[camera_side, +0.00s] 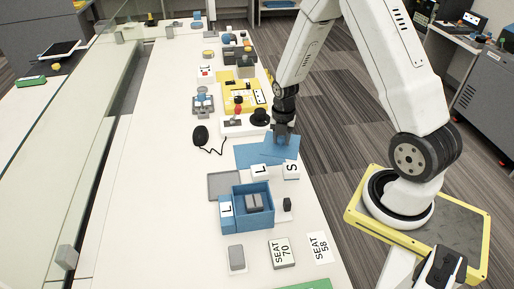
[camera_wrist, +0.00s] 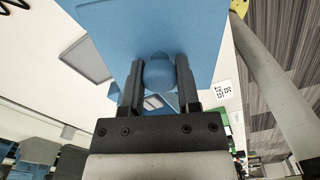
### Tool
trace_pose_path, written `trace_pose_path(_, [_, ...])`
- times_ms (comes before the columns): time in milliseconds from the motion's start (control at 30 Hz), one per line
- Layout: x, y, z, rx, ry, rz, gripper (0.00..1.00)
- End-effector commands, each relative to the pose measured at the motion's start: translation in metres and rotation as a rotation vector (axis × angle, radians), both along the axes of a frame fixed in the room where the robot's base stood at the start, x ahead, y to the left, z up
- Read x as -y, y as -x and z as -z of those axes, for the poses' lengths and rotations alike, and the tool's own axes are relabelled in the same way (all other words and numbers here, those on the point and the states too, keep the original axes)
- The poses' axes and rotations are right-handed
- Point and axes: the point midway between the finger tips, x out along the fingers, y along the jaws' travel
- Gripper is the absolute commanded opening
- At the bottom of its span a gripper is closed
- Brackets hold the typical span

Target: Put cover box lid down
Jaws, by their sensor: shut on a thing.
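The cover box lid is a flat blue plate with a round blue knob, and it fills the top of the wrist view (camera_wrist: 150,25). My gripper (camera_wrist: 160,75) is shut on the knob. In the side view my gripper (camera_side: 283,137) points down over the lid (camera_side: 284,148), behind the box; whether the lid touches what is below it cannot be told. The blue box (camera_side: 240,191) stands open on the table, with a grey item (camera_side: 254,202) inside and an L label (camera_side: 226,210) on its left part.
A grey tray (camera_side: 224,187) lies left of the box's back. Cards marked L (camera_side: 261,171) and S (camera_side: 292,170) stand between lid and box. A small black block (camera_side: 287,204) is right of the box.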

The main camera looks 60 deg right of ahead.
Motion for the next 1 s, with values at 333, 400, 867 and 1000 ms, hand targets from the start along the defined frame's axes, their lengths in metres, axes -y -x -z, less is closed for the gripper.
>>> trace_pose_path(333, [0.014, -0.043, 0.021, 0.000, 0.000, -0.001, 0.00])
trace_pose_path(400, [0.016, -0.051, 0.024, 0.000, 0.000, 0.000, 0.00])
trace_pose_path(867, [0.029, -0.090, 0.066, -0.001, -0.001, 0.000, 0.00])
trace_pose_path(1000, [0.032, -0.099, 0.077, -0.001, -0.001, 0.000, 0.00])
